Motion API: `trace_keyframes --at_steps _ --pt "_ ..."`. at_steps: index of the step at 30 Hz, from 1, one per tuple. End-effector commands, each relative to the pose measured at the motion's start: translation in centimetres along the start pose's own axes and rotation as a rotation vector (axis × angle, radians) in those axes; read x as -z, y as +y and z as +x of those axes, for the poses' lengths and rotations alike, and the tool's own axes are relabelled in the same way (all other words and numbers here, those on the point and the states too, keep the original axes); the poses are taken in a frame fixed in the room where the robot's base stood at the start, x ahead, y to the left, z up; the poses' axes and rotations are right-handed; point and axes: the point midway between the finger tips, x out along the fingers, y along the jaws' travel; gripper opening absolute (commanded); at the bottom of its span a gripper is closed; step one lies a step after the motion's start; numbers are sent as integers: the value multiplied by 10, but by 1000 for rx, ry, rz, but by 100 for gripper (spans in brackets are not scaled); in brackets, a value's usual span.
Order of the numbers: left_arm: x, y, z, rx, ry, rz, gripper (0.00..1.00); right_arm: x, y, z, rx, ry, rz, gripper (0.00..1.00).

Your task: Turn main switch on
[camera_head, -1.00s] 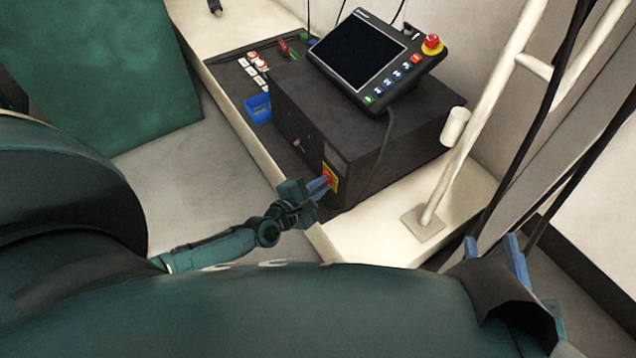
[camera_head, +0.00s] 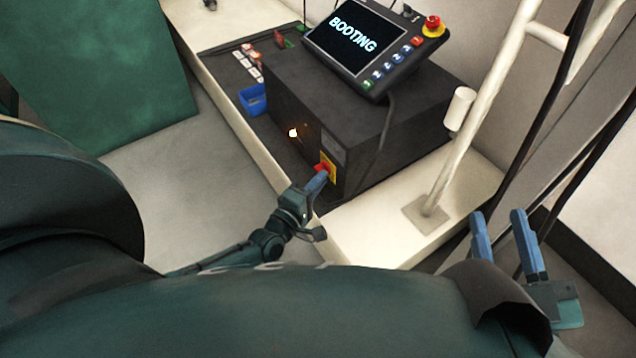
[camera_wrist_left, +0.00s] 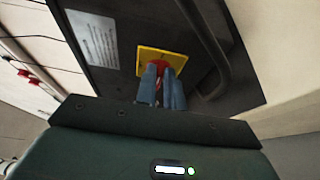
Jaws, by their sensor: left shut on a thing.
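The main switch is a red knob (camera_head: 320,167) on a yellow plate (camera_head: 329,169), on the front of a black control box (camera_head: 375,125). My left gripper (camera_head: 318,178) is at the switch, with its blue fingers shut on the red knob. The wrist view shows the fingers (camera_wrist_left: 161,88) around the red knob (camera_wrist_left: 172,62) in front of the yellow plate (camera_wrist_left: 150,58). A small lamp (camera_head: 292,132) on the box front glows. The pendant screen (camera_head: 353,36) reads "BOOTING". My right gripper (camera_head: 505,242) is open and empty at the lower right.
The pendant with a red emergency button (camera_head: 433,26) lies on the box. A white post (camera_head: 476,125) stands to the right, near dark cables.

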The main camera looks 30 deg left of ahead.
Motion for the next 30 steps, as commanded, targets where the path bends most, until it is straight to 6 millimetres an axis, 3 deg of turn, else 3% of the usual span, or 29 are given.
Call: trace_keyframes --at_steps 15,16,23,30 --pt "0 -1 0 -6 0 20 0 5 -1 1 6 15 3 36" --pt "0 -1 0 -6 0 20 12 5 -1 0 6 14 3 36" --pt "0 -1 0 -7 0 19 30 1 -1 0 4 5 5 36" --pt "0 0 0 -7 0 18 32 0 -1 0 -1 4 9 36"
